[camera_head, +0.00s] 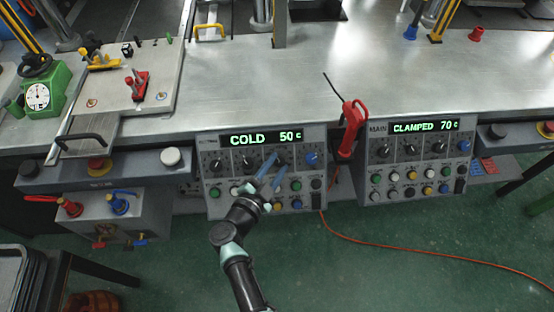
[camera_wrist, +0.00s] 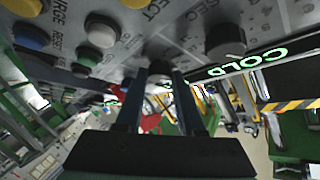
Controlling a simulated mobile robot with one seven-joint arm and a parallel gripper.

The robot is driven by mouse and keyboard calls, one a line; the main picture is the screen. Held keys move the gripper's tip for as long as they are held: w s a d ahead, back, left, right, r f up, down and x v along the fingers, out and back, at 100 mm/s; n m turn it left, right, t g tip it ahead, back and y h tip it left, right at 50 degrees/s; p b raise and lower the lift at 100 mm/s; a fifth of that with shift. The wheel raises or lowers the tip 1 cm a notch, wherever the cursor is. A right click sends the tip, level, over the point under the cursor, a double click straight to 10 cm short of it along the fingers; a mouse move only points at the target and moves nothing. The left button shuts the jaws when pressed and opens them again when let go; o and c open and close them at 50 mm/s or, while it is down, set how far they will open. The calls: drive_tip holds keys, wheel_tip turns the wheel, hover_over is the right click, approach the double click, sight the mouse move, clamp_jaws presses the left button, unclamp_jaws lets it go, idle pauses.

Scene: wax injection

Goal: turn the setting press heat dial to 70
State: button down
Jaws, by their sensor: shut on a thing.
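The left control panel (camera_head: 208,190) has a green display (camera_head: 261,138) reading COLD 50 c. My gripper (camera_head: 274,170) is at this panel, its blue fingers reaching to the rightmost black dial (camera_head: 282,158). In the wrist view, my gripper (camera_wrist: 158,85) has its two fingers on either side of a black dial (camera_wrist: 158,70) and is shut on it. The dial's pointer and scale are largely hidden. Another black dial (camera_wrist: 225,40) sits beside it, near the green COLD lettering (camera_wrist: 262,58).
A second panel (camera_head: 366,180) at right reads CLAMPED 70 c. A red handled tool (camera_head: 350,128) hangs between the panels. A blue knob (camera_head: 311,158) is close right of the gripper, with several coloured buttons below. An orange cable (camera_head: 400,251) lies on the green floor.

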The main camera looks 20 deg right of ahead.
drive_tip(key=m+g+p, duration=0.1)
drive_tip(key=m, duration=0.1)
drive_tip(key=m+g+p, duration=0.1)
drive_tip(key=m+g, duration=0.1)
drive_tip(key=r+m+g+p, duration=0.1)
drive_tip(key=m, duration=0.2)
drive_tip(key=shift+w+a+g+y, duration=0.1)
drive_tip(key=shift+w+g+y, duration=0.2)
drive_tip(key=shift+w, duration=0.05)
drive_tip(key=m+g+y+p, duration=0.1)
drive_tip(key=m+g+p, duration=0.1)
drive_tip(key=shift+w+r+m, duration=0.1)
drive_tip(key=shift+r+m, duration=0.05)
drive_tip(key=shift+m, duration=0.25)
drive_tip(key=shift+m+g+y+p, duration=0.3)
drive_tip(key=shift+m+y+p, duration=0.2)
drive_tip(key=shift+m, duration=0.2)
drive_tip(key=c, duration=0.5)
unclamp_jaws()
